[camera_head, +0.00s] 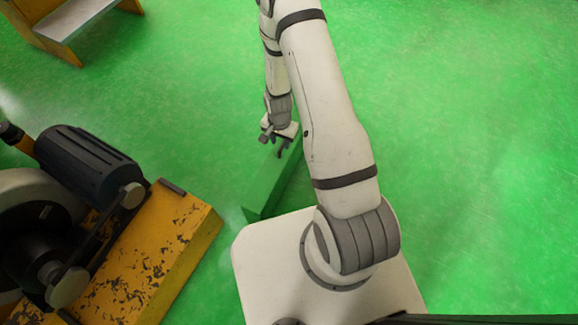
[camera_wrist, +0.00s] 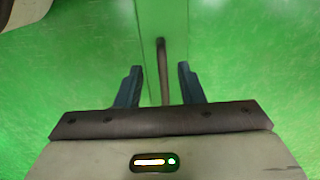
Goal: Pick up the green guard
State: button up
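The green guard (camera_head: 264,192) is a long green block on the green floor, between the yellow machine base and my own white base. My gripper (camera_head: 275,146) is over it, and my arm hides part of the guard. In the wrist view the guard (camera_wrist: 148,18) runs up the middle, with a thin dark handle (camera_wrist: 162,60) on it. My gripper (camera_wrist: 158,70) is open there, with one dark finger on each side of the handle. The fingers appear apart from the handle. How deep they reach around it is hard to tell.
A yellow machine base (camera_head: 180,240) with worn paint stands at the lower left, carrying a dark motor (camera_head: 88,160). A yellow frame with a grey top (camera_head: 75,17) stands at the upper left. The green floor on the right is clear.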

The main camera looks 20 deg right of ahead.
aim_at(281, 147)
jog(key=f+b, duration=0.1)
jog(key=f, duration=0.1)
jog(key=f+b, duration=0.1)
jog(key=f, duration=0.1)
jog(key=f+b, duration=0.1)
jog(key=f, duration=0.1)
jog(key=shift+w+d+f, duration=0.1)
jog(key=shift+w+f, duration=0.1)
jog(key=shift+w, duration=0.05)
jog(key=shift+r, duration=0.1)
grip_shut()
